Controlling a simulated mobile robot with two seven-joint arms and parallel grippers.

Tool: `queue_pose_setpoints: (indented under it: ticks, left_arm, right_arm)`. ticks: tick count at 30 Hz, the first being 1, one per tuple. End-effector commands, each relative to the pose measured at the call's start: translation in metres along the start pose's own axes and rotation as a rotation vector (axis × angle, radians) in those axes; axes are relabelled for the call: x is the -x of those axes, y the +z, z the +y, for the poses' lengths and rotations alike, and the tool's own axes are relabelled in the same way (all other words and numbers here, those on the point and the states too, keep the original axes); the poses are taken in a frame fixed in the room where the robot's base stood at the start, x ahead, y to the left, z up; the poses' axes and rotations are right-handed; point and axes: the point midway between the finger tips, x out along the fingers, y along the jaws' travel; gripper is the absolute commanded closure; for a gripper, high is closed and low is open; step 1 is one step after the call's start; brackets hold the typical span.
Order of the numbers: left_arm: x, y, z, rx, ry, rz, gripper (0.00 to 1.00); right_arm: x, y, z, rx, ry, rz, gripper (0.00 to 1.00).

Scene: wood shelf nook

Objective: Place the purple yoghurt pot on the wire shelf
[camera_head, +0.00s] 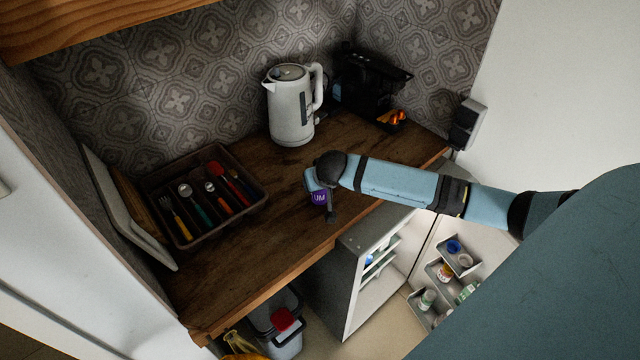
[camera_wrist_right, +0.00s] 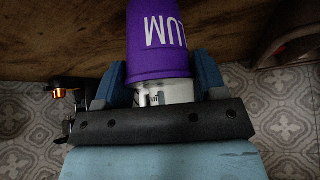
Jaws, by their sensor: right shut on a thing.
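The purple yoghurt pot (camera_head: 319,198), with white lettering, is between the fingers of my right gripper (camera_head: 321,192), over the wooden counter in the head view. In the right wrist view the pot (camera_wrist_right: 158,38) shows large, with a blue finger on each side of my right gripper (camera_wrist_right: 157,82), which is shut on it. Whether the pot touches the counter is not clear. Below the counter an open small fridge (camera_head: 352,262) shows pale shelves (camera_head: 383,250) inside; I cannot tell which is the wire shelf. My left gripper is out of view.
A cutlery tray (camera_head: 207,237) lies on the counter's left, beside leaning boards (camera_head: 125,215). A white kettle (camera_head: 290,108) and a black coffee machine (camera_head: 368,85) stand behind. The fridge door racks (camera_head: 440,271) hold small items. A grey bin (camera_head: 277,325) stands below left.

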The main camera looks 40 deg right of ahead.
Motion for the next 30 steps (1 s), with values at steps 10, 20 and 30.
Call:
queue_pose_setpoints:
  ticks: [10, 20, 30]
  left_arm:
    - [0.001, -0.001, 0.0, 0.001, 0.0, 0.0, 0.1]
    - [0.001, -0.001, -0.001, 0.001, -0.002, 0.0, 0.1]
    - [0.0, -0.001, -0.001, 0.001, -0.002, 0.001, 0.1]
  right_arm:
    - [-0.009, 0.006, 0.0, -0.001, -0.001, 0.001, 0.62]
    - [-0.011, 0.007, 0.0, 0.0, 0.0, 0.0, 0.1]
    - [0.004, 0.006, 0.0, 0.0, -0.002, 0.001, 0.1]
